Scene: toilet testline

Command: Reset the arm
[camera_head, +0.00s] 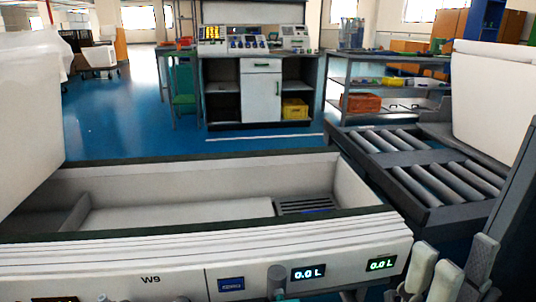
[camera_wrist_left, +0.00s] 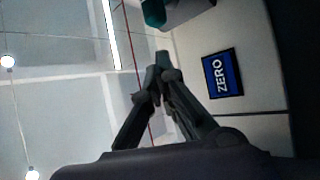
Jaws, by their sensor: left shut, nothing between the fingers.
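My left gripper (camera_wrist_left: 160,72) shows in the left wrist view, with its dark fingertips together and nothing between them. It is close to a pale panel bearing a blue ZERO label (camera_wrist_left: 222,73), and the tips are apart from the label in the picture. A teal and grey knob-like part (camera_wrist_left: 178,12) is at the top edge there. My right gripper (camera_head: 452,268) is at the lower right of the head view, with pale finger parts pointing up, partly cut off. Whether it is open or shut is unclear. I do not make out my left gripper in the head view.
A white test bench labelled W9 (camera_head: 150,281) crosses the front, with lit 0.0 L displays (camera_head: 308,273), a blue label (camera_head: 231,284) and a grey knob (camera_head: 277,281). A roller conveyor (camera_head: 420,170) is at the right. Blue floor (camera_head: 120,125) lies open behind the bench.

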